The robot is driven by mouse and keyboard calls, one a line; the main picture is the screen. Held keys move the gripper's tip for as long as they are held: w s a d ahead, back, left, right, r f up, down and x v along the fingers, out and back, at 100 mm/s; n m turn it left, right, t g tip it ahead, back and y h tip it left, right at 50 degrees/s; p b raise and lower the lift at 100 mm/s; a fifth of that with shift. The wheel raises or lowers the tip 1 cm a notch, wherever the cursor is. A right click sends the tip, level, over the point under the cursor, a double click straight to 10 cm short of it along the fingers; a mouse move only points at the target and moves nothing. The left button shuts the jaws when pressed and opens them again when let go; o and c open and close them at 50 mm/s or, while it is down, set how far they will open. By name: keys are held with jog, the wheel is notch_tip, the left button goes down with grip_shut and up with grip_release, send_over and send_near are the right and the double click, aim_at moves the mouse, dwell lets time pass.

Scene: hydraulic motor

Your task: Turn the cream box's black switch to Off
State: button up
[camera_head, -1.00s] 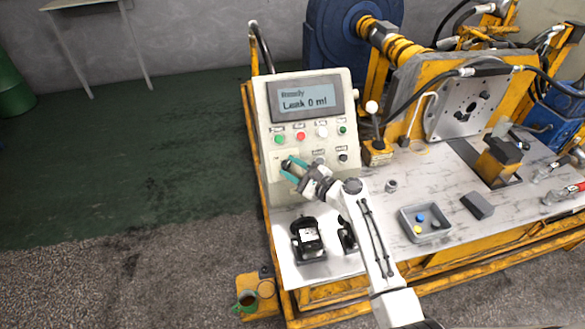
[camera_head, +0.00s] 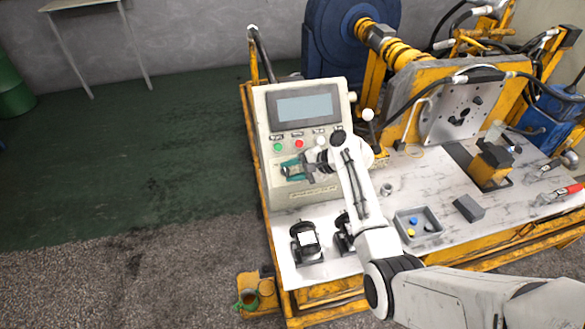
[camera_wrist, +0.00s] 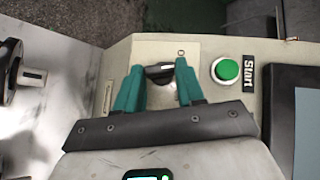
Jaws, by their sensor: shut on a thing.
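The cream box (camera_head: 278,188) stands at the left end of the bench, with its screen (camera_head: 304,107) blank grey in the head view. Its black switch (camera_wrist: 160,71) shows in the wrist view on a pale label plate, with a light mark on its knob. My gripper (camera_wrist: 160,76) has its two green fingertips closed on either side of the switch. In the head view my gripper (camera_head: 292,168) is at the box's lower left panel, and my arm hides the switch there. Most of the label's lettering is hidden.
A green Start button (camera_wrist: 227,69) sits right beside the switch; a red button (camera_head: 299,144) is nearby. Two black devices (camera_head: 305,240) stand below the box. A grey tray (camera_head: 418,226) and a dark block (camera_head: 468,208) lie on the bench to the right.

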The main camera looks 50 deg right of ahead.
jog(key=n+g, duration=0.1)
jog(key=n+g+p, duration=0.1)
jog(key=shift+w+r+n, duration=0.2)
jog(key=shift+r+n, duration=0.05)
jog(key=shift+n, duration=0.15)
jog(key=shift+w+a+n+g+h+p, duration=0.15)
jog(key=shift+n+g+h+p, duration=0.4)
jog(key=shift+n+g, duration=0.6)
jog(key=shift+g, duration=0.25)
jog(key=o, duration=1)
jog(key=shift+o, duration=0.2)
jog(key=shift+r, duration=0.1)
jog(key=v, duration=1)
jog(key=shift+s+r+b, duration=0.2)
jog(key=shift+r+b, duration=0.05)
jog(key=shift+b, duration=0.15)
